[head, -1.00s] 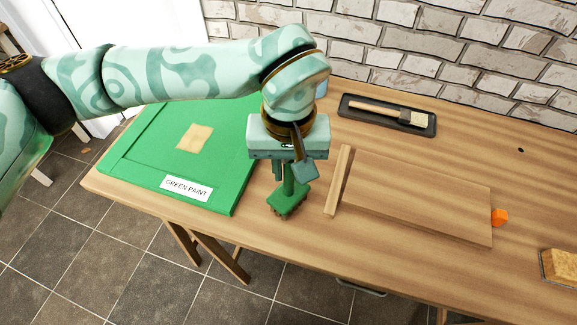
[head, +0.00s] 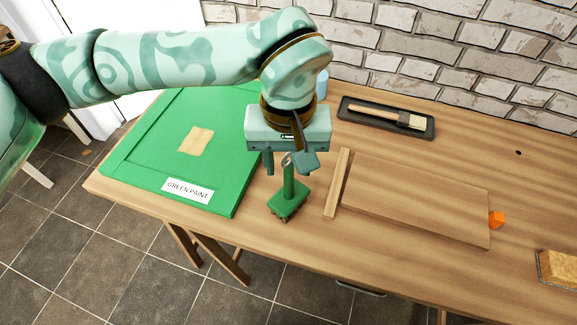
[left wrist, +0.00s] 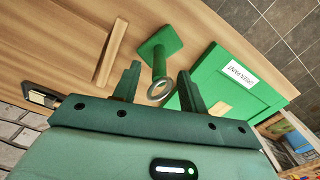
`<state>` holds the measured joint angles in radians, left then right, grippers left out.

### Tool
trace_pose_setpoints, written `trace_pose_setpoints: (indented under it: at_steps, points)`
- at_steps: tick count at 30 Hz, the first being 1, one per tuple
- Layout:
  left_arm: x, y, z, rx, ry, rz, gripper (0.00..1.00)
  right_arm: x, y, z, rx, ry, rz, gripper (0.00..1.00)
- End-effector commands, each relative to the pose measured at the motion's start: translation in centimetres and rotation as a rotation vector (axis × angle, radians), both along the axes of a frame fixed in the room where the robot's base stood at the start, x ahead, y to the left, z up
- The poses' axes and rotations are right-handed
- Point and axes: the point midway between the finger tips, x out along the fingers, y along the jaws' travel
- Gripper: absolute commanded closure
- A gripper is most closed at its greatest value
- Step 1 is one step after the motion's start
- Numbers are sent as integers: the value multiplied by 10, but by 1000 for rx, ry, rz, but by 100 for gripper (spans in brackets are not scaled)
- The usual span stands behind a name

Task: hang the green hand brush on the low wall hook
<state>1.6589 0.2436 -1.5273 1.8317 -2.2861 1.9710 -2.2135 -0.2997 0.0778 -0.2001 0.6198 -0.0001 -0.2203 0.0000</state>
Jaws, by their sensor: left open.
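The green hand brush (head: 288,204) stands upright on the wooden bench, bristles down and handle up, with a metal ring at its top. In the left wrist view the brush (left wrist: 158,48) shows its handle and ring between the fingers. My left gripper (head: 289,170) is open just above the brush, its fingers on either side of the top of the handle and apart from it; it also shows in the left wrist view (left wrist: 159,72). The low wall hook is not in view. My right gripper is not in view.
A green panel (head: 150,160) labelled GREEN PAINT lies left of the brush. A wood strip (head: 337,184) and board (head: 415,200) lie to the right.

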Motion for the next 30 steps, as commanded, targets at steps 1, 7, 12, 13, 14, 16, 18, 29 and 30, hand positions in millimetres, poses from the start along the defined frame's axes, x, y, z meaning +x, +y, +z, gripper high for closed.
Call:
trace_pose_setpoints:
  at_steps: [1,7,12,13,14,16,18,29,30]
  points:
    - [1,0,18,0,-9,1,58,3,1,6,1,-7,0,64]
    - [0,0,65,-1,-8,1,58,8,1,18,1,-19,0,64]
    - [0,0,88,0,-4,0,58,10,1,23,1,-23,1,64]
    - [0,0,90,0,-4,0,58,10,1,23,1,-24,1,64]
    - [0,0,92,0,-3,-1,58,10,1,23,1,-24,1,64]
    - [0,0,94,0,-2,-1,58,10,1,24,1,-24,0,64]
    - [0,0,94,0,-1,-1,58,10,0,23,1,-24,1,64]
    - [0,0,94,0,-1,0,58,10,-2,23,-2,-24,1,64]
    - [0,0,94,0,-1,0,58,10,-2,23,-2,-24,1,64]
